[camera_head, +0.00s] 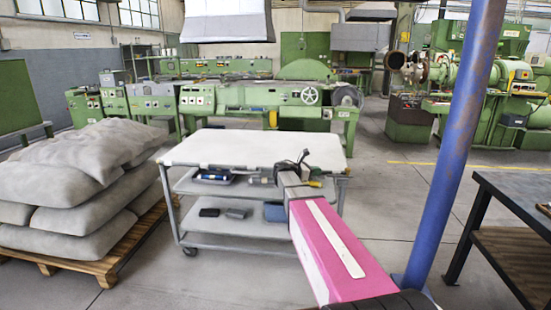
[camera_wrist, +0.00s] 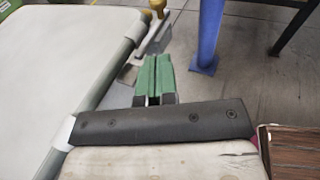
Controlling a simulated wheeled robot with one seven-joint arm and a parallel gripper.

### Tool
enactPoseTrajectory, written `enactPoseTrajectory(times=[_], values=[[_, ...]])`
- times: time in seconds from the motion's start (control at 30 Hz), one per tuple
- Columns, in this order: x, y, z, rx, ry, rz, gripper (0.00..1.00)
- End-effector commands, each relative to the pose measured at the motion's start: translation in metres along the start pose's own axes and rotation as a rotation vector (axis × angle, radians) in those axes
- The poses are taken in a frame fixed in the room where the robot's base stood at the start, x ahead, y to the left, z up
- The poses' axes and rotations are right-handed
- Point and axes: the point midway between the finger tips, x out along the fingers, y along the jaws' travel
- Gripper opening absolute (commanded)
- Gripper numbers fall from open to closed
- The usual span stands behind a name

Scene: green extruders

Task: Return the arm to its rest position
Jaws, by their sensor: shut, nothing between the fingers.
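My gripper (camera_wrist: 157,62) shows in the wrist view with its two green fingers side by side, shut with nothing between them. It hangs just beyond the edge of a pale tabletop, with grey floor behind it. In the head view my pink arm reaches forward from the lower right to the near right side of the white-topped trolley (camera_head: 235,148). The gripper's fingers cannot be made out clearly there. The pale top to the left in the wrist view (camera_wrist: 60,60) looks like the trolley's top.
The trolley's lower shelves hold dark bins and small items. Grey sacks (camera_head: 75,180) lie on a wooden pallet (camera_head: 112,262) at left. A blue post (camera_head: 458,140) stands right of my arm, before a dark workbench (camera_head: 515,195). Green machines (camera_head: 270,105) line the back; floor lies open between.

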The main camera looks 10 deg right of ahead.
Motion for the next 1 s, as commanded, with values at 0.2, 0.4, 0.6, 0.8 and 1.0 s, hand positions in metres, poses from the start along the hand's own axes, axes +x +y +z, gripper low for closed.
enactPoseTrajectory(times=[0.2, 0.4, 0.6, 0.8, 1.0], values=[[-0.007, -0.042, -0.048, 0.210, 0.192, -0.034, 0.00], [-0.033, -0.103, -0.120, 0.565, 0.492, -0.185, 0.00], [-0.081, -0.168, -0.185, 0.950, 0.773, -0.496, 0.00], [-0.136, -0.220, -0.224, 1.258, 0.943, -0.898, 0.00], [-0.169, -0.242, -0.238, 1.402, 0.990, -1.168, 0.00]])
